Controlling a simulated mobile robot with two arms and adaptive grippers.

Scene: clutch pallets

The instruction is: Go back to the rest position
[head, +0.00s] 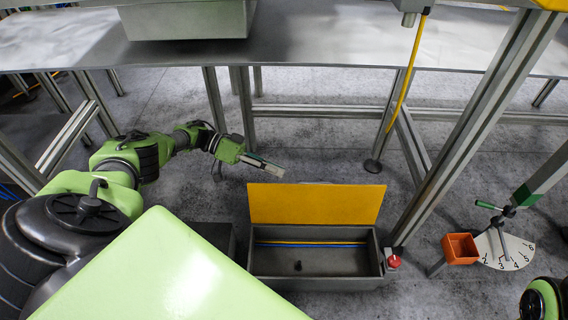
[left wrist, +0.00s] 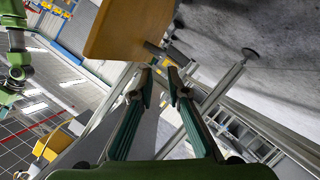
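My left gripper (head: 265,163) reaches in from the left in the head view, in the air behind and above the box with the yellow lid. In the left wrist view its two green-sided fingers (left wrist: 160,82) stand apart with a gap between them and nothing in it. Part of my right arm (head: 543,300) shows at the bottom right corner of the head view. Its gripper is not seen.
A grey box (head: 315,262) with a raised yellow lid (head: 315,204) stands below, near my left gripper. A metal table (head: 310,50) with a grey case spans the back. Metal posts (head: 480,110), an orange bin (head: 460,248) and a numbered dial (head: 513,250) stand right.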

